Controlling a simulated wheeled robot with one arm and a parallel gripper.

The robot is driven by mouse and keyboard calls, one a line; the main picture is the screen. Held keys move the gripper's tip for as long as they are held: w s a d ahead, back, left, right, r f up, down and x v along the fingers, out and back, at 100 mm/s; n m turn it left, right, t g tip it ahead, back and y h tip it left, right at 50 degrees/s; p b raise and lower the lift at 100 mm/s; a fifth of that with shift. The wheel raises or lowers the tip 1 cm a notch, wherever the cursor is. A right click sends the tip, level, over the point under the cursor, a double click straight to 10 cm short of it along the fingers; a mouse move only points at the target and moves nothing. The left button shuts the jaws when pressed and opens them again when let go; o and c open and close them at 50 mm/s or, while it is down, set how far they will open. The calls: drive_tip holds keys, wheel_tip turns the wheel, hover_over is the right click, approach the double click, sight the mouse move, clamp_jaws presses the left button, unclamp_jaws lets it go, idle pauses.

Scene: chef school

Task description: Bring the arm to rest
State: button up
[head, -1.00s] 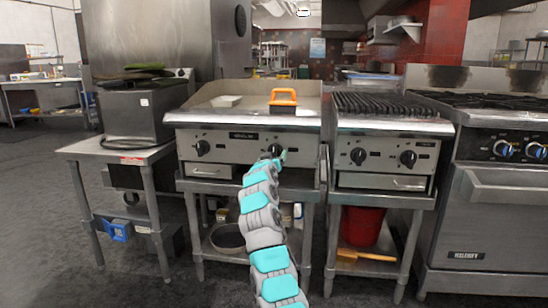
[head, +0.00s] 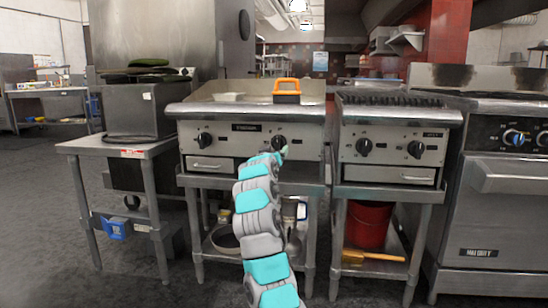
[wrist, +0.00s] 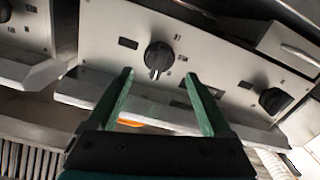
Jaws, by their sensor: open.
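My arm reaches forward from the bottom of the head view toward the front of the flat-top griddle (head: 225,140). In the wrist view my gripper (wrist: 160,95) is open, with two green fingers apart and nothing between them. A black knob (wrist: 158,57) on the steel front panel shows just beyond the gap between the fingers. In the head view the gripper end (head: 280,153) is small, near the griddle's right knob (head: 279,142). I cannot tell whether it touches the panel.
An orange-handled press (head: 287,87) and a white block sit on the griddle. A charbroiler (head: 395,145) and range (head: 500,180) stand to the right. A steel side table (head: 120,150) is at left. A red bucket (head: 369,225) is on the lower shelf. Grey floor is open at left.

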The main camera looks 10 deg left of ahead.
drive_tip(key=shift+w+r, duration=0.1)
drive_tip(key=s+d+f+n+g+h, duration=0.1)
drive_tip(key=s+d+g, duration=0.1)
drive_tip(key=d+g, duration=0.35)
drive_tip(key=s+d+f+g+h, duration=0.1)
drive_tip(key=s+d+g, duration=0.1)
drive_tip(key=d, duration=0.7)
drive_tip(key=s+d+f+m+g, duration=0.1)
drive_tip(key=s+d+f+g, duration=0.1)
drive_tip(key=s+d+f, duration=0.5)
drive_tip(key=s+d+g, duration=0.3)
drive_tip(key=s+d, duration=0.2)
drive_tip(key=s, duration=0.7)
drive_tip(key=s+d+f+m+g+y, duration=0.15)
drive_tip(key=s+f, duration=0.45)
drive_tip(key=s, duration=1)
drive_tip(key=s+f+g, duration=0.3)
drive_tip(key=s+f, duration=0.3)
drive_tip(key=s, duration=0.9)
drive_tip(key=s+d+f+m+g+y, duration=0.1)
drive_tip(key=s+f+g, duration=0.35)
drive_tip(key=s, duration=1.15)
wheel_tip(320, 180, up, 11)
drive_tip(key=t+p, duration=0.1)
drive_tip(key=p, duration=1.1)
drive_tip(key=shift+a+t+p, duration=0.25)
drive_tip(key=shift+t+p, duration=0.05)
drive_tip(key=shift+t, duration=0.05)
